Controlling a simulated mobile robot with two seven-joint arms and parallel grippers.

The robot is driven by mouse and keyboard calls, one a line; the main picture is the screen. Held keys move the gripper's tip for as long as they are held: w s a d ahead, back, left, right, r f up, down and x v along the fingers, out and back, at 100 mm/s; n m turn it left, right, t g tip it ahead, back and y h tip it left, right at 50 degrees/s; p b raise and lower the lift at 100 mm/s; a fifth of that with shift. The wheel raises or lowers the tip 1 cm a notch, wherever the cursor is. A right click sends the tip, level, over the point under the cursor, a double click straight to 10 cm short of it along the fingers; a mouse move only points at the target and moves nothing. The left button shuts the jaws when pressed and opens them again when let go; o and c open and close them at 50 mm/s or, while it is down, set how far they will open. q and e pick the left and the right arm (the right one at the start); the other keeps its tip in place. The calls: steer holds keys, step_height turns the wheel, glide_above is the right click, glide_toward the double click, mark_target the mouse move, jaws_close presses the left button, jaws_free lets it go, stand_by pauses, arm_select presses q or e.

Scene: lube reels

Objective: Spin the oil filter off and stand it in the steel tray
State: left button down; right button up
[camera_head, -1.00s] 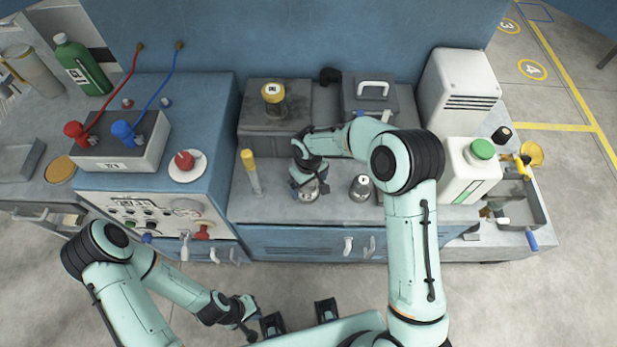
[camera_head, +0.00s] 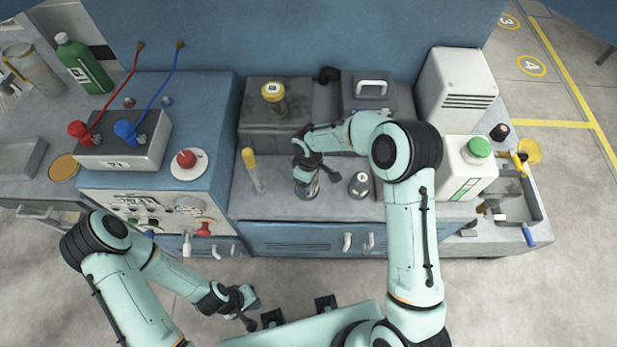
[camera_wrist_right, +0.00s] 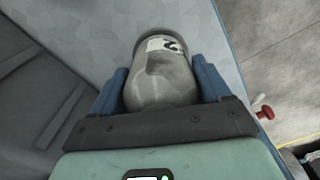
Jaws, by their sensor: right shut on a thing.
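A grey metal oil filter (camera_wrist_right: 160,85) with a white label sits between the blue fingers of my right gripper (camera_wrist_right: 163,75), which is shut on it. In the head view, my right gripper (camera_head: 306,178) is over the filter (camera_head: 306,190) on the middle bench and hides its top. A similar grey canister (camera_head: 359,186) with a pale label stands to its right, apart from it. A grey metal tray (camera_head: 537,203) is at the right end of the bench, with small parts inside. My left gripper (camera_head: 253,312) is low in front of the bench, fingers apart and empty.
A white jug with a green cap (camera_head: 467,170) stands between the canister and the tray. A yellow-topped stick (camera_head: 251,172) is left of the filter. Dark boxes (camera_head: 275,125) stand behind. A second shallow tray (camera_head: 20,160) lies far left.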

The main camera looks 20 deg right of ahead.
steer(key=n+p, duration=0.1)
steer(key=n, duration=0.2)
steer(key=shift+w+r+n, duration=0.1)
steer(key=shift+r+n, duration=0.05)
steer(key=shift+n, duration=0.15)
steer(key=shift+d+n+p, duration=0.1)
steer(key=shift+n+p, duration=0.35)
steer(key=shift+n, duration=0.25)
arm_select(q)
steer(key=shift+w+r, duration=0.9)
steer(key=shift+r, duration=0.3)
arm_select(e)
steer(key=shift+f, duration=0.2)
steer(key=n+p, duration=0.1)
steer(key=n, duration=0.2)
steer(key=shift+w+r+n+p, duration=0.1)
steer(key=shift+w+n+p, duration=0.05)
steer(key=shift+n+p, duration=0.25)
steer(key=shift+n, duration=0.6)
arm_select(q)
steer(key=shift+t, duration=0.3)
steer(key=w+r, duration=0.3)
steer(key=shift+w, duration=0.1)
